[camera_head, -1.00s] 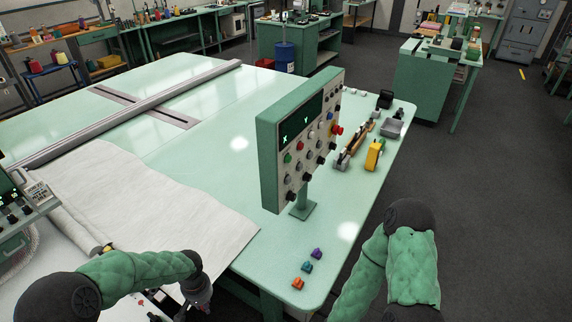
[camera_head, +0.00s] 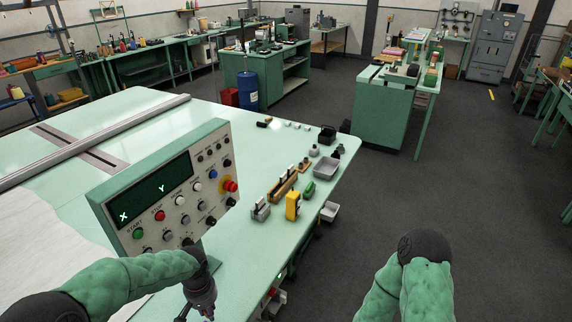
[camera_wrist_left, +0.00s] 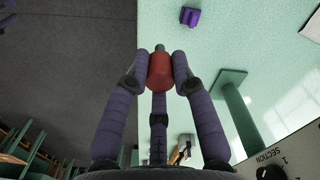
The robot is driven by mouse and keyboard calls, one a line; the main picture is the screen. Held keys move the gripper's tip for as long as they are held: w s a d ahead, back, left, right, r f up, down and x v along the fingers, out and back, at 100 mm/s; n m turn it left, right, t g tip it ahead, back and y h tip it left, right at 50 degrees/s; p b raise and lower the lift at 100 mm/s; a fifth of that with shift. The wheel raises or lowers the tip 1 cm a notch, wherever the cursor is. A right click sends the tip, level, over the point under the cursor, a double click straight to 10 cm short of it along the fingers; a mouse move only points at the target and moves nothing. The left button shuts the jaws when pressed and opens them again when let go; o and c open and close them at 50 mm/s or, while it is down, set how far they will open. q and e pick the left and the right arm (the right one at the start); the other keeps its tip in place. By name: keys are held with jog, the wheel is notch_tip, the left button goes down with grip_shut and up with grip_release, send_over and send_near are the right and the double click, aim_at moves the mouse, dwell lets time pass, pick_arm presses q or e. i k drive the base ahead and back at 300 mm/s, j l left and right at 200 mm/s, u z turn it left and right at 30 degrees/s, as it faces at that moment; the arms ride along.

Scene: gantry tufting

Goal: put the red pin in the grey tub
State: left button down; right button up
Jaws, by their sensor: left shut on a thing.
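The red pin (camera_wrist_left: 160,72) shows in the left wrist view between the fingers of my left gripper (camera_wrist_left: 160,65). The gripper is shut on it. In the head view my left gripper (camera_head: 201,292) hangs at the lower left in front of the control panel, and the pin cannot be made out there. A grey tub (camera_head: 326,167) stands on the far right part of the green table, well beyond the gripper. A paler grey tub (camera_head: 330,211) sits lower, by the table's right edge. My right arm shows at the lower right, but its gripper is out of view.
The control panel (camera_head: 165,190) stands beside my left arm. A yellow object (camera_head: 293,205), a wooden rack (camera_head: 283,186) and several small items lie between gripper and tub. A purple block (camera_wrist_left: 190,17) lies on the table. Open floor (camera_head: 450,190) is on the right.

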aim_at(327, 172)
jog(key=i+l+z, duration=0.1)
jog(key=i+l, duration=0.55)
jog(key=l, duration=0.2)
jog(key=i+l+z, duration=0.15)
jog(key=i+l, duration=0.75)
jog(key=i, duration=0.2)
jog(key=i+l+z, duration=0.1)
jog(key=i, duration=0.25)
jog(key=i+l, duration=0.3)
jog(key=i+z, duration=0.05)
jog(key=i, duration=0.05)
